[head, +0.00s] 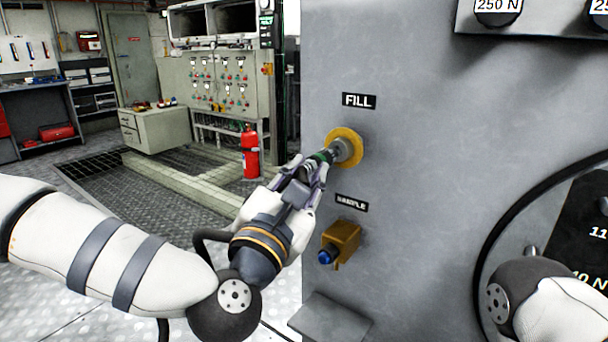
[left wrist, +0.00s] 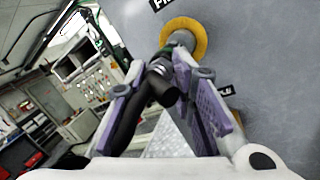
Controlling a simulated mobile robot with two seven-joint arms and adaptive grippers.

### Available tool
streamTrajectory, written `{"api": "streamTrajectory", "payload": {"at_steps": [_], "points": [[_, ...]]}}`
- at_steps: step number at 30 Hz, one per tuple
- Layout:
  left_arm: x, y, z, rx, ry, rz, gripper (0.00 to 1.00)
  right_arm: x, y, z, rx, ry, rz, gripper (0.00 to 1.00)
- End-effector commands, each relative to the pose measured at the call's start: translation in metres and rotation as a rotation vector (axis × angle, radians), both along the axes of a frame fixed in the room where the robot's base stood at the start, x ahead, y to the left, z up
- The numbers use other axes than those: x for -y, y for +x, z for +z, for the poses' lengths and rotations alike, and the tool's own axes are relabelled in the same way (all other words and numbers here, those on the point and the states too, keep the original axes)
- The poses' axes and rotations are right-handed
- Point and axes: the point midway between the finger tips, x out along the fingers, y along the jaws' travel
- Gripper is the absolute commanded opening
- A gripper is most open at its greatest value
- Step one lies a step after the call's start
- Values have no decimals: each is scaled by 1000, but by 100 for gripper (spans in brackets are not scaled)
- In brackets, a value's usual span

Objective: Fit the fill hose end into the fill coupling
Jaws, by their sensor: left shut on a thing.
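The fill coupling is a grey metal fitting inside a yellow ring (head: 357,146) on the grey panel, under a FILL label (head: 359,101). The ring also shows in the left wrist view (left wrist: 198,38). My left gripper (head: 313,168) is shut on the fill hose end (head: 327,156), which has a green band. The hose end points at the coupling and its front meets or overlaps it; I cannot tell how far in it sits. In the left wrist view, the black hose part (left wrist: 163,84) lies between the fingers. My right gripper is out of view.
A brass sample valve (head: 343,238) with a blue tip sticks out below the SAMPLE label (head: 351,203), close under my left gripper. A red extinguisher (head: 250,150) stands behind. The floor at left is open.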

Motion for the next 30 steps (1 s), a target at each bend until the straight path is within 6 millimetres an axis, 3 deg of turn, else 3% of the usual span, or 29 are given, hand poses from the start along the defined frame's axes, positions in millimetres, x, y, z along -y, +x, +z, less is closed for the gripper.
{"api": "streamTrajectory", "payload": {"at_steps": [30], "points": [[10, 14, 0, 1, -2, 3, 0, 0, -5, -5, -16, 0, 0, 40]]}}
